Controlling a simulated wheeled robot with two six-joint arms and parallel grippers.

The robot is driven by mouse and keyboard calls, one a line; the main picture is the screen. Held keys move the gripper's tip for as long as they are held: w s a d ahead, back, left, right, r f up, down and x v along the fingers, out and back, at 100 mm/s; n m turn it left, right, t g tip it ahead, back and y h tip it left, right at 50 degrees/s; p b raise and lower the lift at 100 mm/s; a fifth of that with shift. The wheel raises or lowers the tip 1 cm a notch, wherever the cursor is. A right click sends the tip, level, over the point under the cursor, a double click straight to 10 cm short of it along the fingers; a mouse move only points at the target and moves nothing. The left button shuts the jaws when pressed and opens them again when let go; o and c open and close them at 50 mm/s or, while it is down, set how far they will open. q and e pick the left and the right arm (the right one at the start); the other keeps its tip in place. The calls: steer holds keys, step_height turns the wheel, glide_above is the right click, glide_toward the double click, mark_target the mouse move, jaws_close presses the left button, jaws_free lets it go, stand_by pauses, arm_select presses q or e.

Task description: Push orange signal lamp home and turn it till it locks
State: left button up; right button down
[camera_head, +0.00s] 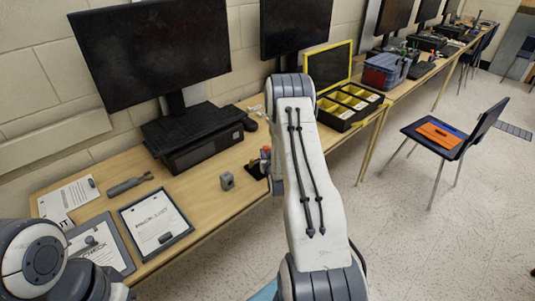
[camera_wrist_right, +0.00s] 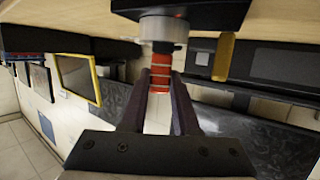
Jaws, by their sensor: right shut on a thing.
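In the right wrist view, the signal lamp (camera_wrist_right: 160,72) is an orange-red ribbed cylinder. Its end meets a silver ring-shaped socket (camera_wrist_right: 163,30) on a black base (camera_wrist_right: 195,8); I cannot tell how deep it sits or how it is turned. My right gripper (camera_wrist_right: 161,88) is shut on the lamp, one dark finger on each side. In the head view, my right arm hides the fingers; a small red-topped part (camera_head: 265,152) and a dark base edge show beside it.
A yellow post (camera_wrist_right: 223,55) stands close to the lamp in the wrist view. On the desk are a grey block (camera_head: 227,181), a grey tool (camera_head: 130,184), framed sheets (camera_head: 156,222), a monitor (camera_head: 150,50) and a yellow-trimmed organiser box (camera_head: 349,105). Bare wood lies between them.

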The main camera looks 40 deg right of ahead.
steer(key=shift+s+a+f, duration=0.1)
steer(key=shift+s+f, duration=0.1)
steer(key=shift+f, duration=0.25)
steer(key=shift+w+a+m+g+h+b, duration=0.25)
steer(key=shift+m+g+h+b, duration=0.25)
steer(key=shift+m+h, duration=0.15)
steer(key=shift+s+m+g+h, duration=0.15)
steer(key=shift+m+g+h, duration=0.35)
steer(key=shift+m+h, duration=0.25)
steer(key=shift+d, duration=0.1)
steer(key=c, duration=0.6)
jaws_free()
steer(key=shift+r, duration=0.15)
